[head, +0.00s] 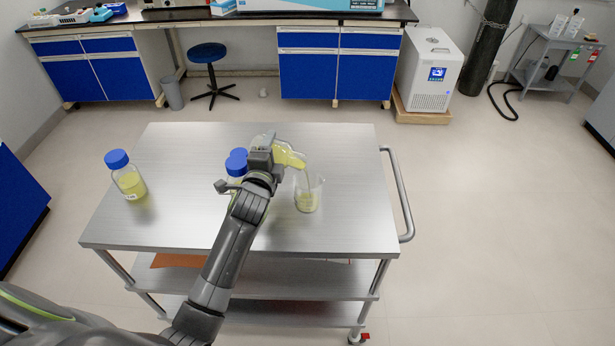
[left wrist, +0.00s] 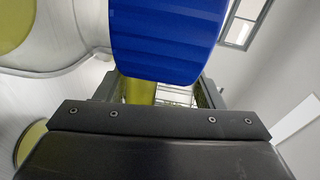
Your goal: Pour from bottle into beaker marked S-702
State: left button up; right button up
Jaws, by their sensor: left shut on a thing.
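My left gripper (head: 262,160) is shut on a clear bottle (head: 288,156) of yellow liquid, above the middle of the metal cart. The bottle is tipped over to the right, its mouth end over a clear glass beaker (head: 307,197). The beaker stands upright with some yellow liquid in its bottom. A thin stream seems to run down into it. Any marking on the beaker is too small to read. The left wrist view shows a large blue cap (left wrist: 168,35) close up, partly hiding what the fingers hold. My right gripper is not in view.
A capped bottle (head: 129,181) of yellow liquid stands at the cart's left. Another blue cap (head: 237,164) shows just left of my gripper, its bottle mostly hidden by my arm. The cart top (head: 350,165) is clear at the right and back. A handle (head: 400,195) edges its right side.

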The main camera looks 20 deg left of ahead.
pick_arm(q)
jog(key=shift+d+r+m+t+p, duration=0.2)
jog(key=shift+r+m+t+p, duration=0.3)
jog(key=shift+r+m, duration=0.6)
dwell(2.6)
dwell(0.4)
